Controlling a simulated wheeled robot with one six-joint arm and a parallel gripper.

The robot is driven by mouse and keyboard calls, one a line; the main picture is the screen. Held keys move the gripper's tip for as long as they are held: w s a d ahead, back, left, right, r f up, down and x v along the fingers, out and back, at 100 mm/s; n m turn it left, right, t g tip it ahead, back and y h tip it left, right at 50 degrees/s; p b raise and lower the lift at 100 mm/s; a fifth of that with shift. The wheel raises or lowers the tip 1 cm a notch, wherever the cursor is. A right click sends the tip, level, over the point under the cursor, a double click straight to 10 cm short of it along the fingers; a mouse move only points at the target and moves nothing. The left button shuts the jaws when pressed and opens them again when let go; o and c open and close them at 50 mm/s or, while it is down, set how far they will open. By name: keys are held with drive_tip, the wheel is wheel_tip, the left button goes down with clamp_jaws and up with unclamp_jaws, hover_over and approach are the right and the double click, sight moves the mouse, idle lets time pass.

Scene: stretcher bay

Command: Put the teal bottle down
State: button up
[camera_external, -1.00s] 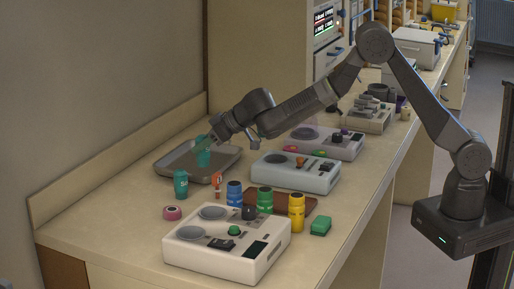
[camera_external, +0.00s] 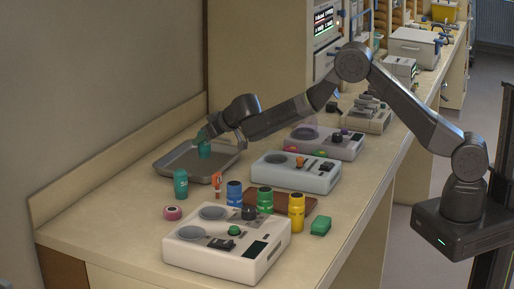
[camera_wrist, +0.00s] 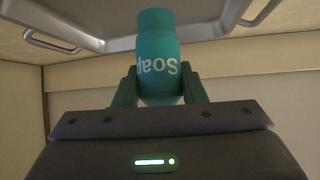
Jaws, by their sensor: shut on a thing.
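A teal bottle (camera_external: 204,151) is held by my gripper (camera_external: 205,138) at the grey metal tray (camera_external: 174,173), over its right part. I cannot tell whether its base touches the tray. In the wrist view the held bottle (camera_wrist: 157,49) carries white "Soap" lettering, upside down in the picture, and my two fingers press on its sides. The tray also shows along the top of the wrist view (camera_wrist: 118,45). A second teal bottle (camera_external: 180,184) stands upright on the counter in front of the tray.
Blue (camera_external: 234,194), green (camera_external: 265,200) and yellow (camera_external: 296,212) bottles stand near a brown board. A pink-and-white round item (camera_external: 172,213), an orange-topped item (camera_external: 216,185) and a green block (camera_external: 320,226) lie nearby. White devices (camera_external: 226,248) fill the front and middle. The wall is left of the tray.

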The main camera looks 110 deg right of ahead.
sight(209, 147)
drive_tip(key=shift+f+b, duration=0.6)
drive_tip(key=shift+f, duration=1.6)
drive_tip(key=shift+f, duration=0.15)
drive_tip(key=o, duration=1)
drive_tip(key=shift+r, duration=0.25)
drive_tip(key=shift+s+a+b, duration=0.1)
drive_tip(key=shift+a+b, duration=0.1)
drive_tip(key=shift+b, duration=0.1)
drive_tip(key=b+v, duration=0.4)
drive_tip(key=v, duration=0.7)
drive_tip(key=shift+s+a+r+b, duration=0.15)
drive_tip(key=shift+s+r+b, duration=0.05)
drive_tip(key=shift+b, duration=0.1)
